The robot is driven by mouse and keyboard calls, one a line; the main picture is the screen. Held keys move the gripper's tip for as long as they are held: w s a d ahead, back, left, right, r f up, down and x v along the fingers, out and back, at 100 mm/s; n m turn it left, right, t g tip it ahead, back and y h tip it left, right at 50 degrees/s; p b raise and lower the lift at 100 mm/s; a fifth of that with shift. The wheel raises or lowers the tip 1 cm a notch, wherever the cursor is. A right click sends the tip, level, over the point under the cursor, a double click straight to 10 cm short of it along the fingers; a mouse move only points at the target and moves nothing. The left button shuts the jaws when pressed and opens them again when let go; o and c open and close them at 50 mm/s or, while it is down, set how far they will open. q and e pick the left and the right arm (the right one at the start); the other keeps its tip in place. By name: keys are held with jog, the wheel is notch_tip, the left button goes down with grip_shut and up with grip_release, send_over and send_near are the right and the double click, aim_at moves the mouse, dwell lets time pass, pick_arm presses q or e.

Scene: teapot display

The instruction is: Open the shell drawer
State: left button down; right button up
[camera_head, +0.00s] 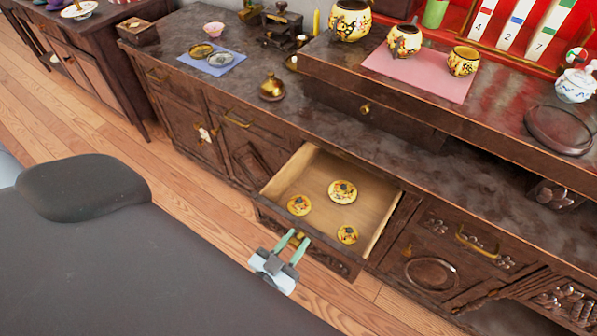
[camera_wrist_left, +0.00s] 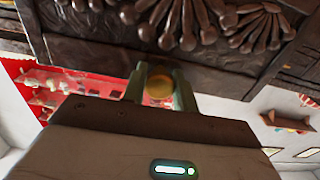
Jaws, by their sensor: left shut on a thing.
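The shell drawer (camera_head: 276,226), a dark carved wooden drawer, is pulled out of the cabinet in the head view. Its pale wooden inside shows, with several yellow patterned lids lying in it, one of them a lid (camera_head: 342,191) near the middle. My left gripper (camera_head: 293,239) is at the middle of the drawer front, shut on the gold knob (camera_wrist_left: 158,88). In the left wrist view, the fingers of my left gripper (camera_wrist_left: 161,90) stand on both sides of the knob, below the shell-like carving (camera_wrist_left: 190,20). My right gripper is not in view.
The dark cabinet top (camera_head: 215,95) holds a small gold pot (camera_head: 271,87) and a blue cloth (camera_head: 212,58). A raised shelf bears a pink cloth (camera_head: 420,72) and yellow patterned pots. Another drawer with a gold handle (camera_head: 478,243) is closed at the right. Wooden floor lies in front.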

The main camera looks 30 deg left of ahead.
pick_arm(q)
jog(key=c, duration=1.1)
grip_release()
jog(key=s, duration=0.8)
jog(key=shift+w+a, duration=0.1)
